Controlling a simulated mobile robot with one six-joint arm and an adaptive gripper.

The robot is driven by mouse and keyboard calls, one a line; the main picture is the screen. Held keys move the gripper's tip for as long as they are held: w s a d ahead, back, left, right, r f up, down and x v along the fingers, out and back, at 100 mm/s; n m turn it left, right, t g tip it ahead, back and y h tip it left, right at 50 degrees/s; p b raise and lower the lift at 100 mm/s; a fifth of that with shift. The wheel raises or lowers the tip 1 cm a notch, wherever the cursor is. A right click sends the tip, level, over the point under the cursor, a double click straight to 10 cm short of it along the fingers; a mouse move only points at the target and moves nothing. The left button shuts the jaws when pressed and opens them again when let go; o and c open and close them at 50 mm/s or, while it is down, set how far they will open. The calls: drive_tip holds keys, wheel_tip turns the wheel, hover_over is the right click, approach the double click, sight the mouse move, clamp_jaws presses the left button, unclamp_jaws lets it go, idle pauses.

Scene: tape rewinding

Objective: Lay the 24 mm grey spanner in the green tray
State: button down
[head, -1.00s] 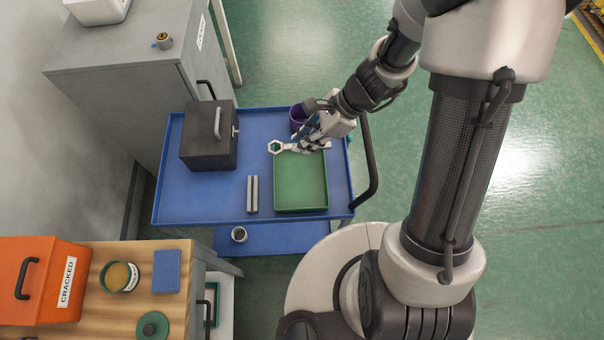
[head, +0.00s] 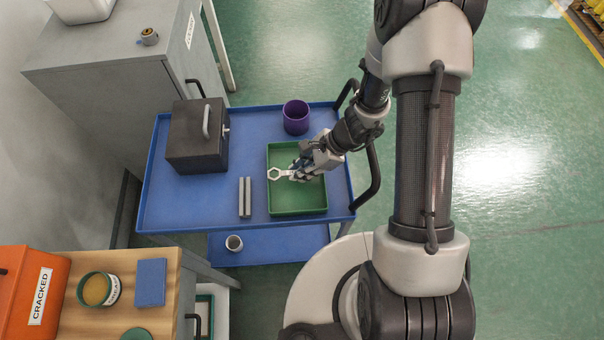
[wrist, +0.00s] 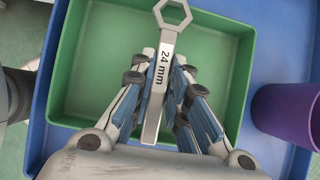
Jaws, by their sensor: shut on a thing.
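The grey spanner (wrist: 154,110) is marked "24 mm" and has a ring end. My gripper (wrist: 166,75) is shut on its handle, with a finger on each side in the wrist view. In the head view the spanner (head: 275,174) and my gripper (head: 300,172) are over the green tray (head: 297,211), with the ring end toward the tray's left wall. The green tray (wrist: 90,95) lies behind the spanner in the wrist view. I cannot tell whether the spanner touches the tray floor.
The tray stands on a blue cart top (head: 185,205). A purple cup (head: 296,118) stands behind the tray; a black box (head: 197,148) and grey bars (head: 245,197) are to the left. A black cart handle (head: 373,180) is at the right.

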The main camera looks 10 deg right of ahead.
drive_tip(key=shift+s+d+f, duration=0.15)
drive_tip(key=shift+s+f, duration=0.05)
drive_tip(key=shift+f, duration=0.7)
drive_tip(key=c, duration=1.6)
unclamp_jaws()
drive_tip(key=shift+o, duration=0.2)
